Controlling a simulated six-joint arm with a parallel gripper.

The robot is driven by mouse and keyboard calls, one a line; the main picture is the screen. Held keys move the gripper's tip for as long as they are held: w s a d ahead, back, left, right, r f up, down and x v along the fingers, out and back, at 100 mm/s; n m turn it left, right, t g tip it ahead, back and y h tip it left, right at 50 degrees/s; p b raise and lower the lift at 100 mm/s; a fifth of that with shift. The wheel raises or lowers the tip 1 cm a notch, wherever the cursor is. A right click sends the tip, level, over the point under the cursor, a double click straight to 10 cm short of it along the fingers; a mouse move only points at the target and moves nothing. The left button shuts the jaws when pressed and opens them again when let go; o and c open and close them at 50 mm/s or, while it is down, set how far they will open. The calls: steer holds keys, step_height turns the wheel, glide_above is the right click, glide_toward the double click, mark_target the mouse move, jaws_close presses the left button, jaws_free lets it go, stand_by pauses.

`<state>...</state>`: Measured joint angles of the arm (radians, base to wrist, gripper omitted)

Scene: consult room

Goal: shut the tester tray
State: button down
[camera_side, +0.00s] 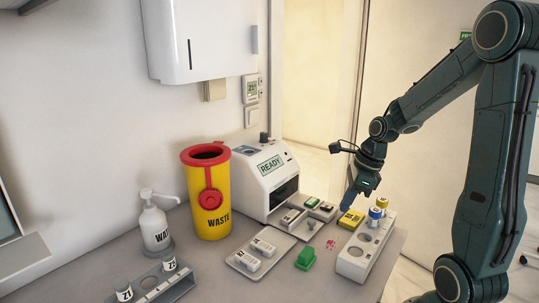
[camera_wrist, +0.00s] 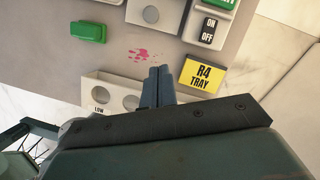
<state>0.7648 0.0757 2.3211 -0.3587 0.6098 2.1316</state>
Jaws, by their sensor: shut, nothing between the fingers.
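The tester (camera_side: 268,178) is a white box with a READY screen and a dark front opening. A light grey tray (camera_side: 297,227) stands out in front of it, over the counter, with a small round knob or disc near its outer end. Part of this tray (camera_wrist: 172,14) also shows at the top of the wrist view, with a grey round spot. My gripper (camera_side: 345,208) points down, to the right of the tray and apart from it. In the wrist view its fingers (camera_wrist: 157,82) are together and empty, beside a white rack.
The white rack (camera_side: 352,262) with capped vials stands at the right edge. A yellow R4 TRAY block (camera_side: 351,219), an ON/OFF switch unit (camera_wrist: 210,27), a green block (camera_side: 305,258) and a pink stain (camera_side: 331,244) lie nearby. A yellow waste bin (camera_side: 207,195) stands left.

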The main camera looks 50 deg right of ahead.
mark_target(294, 214)
steer(key=x, duration=0.4)
steer(key=shift+a+f, duration=0.1)
steer(key=shift+f, duration=0.1)
steer(key=shift+w+a, duration=0.2)
steer(key=shift+w, duration=0.25)
steer(key=shift+w+a, duration=0.25)
steer(key=shift+w, duration=0.2)
steer(key=shift+w+a+f, duration=0.1)
steer(key=shift+w+a, duration=0.1)
steer(key=shift+w, duration=0.25)
steer(key=shift+w+a+f, duration=0.1)
steer(key=shift+w+a, duration=0.1)
steer(key=shift+w, duration=0.2)
steer(key=shift+w, duration=3.95)
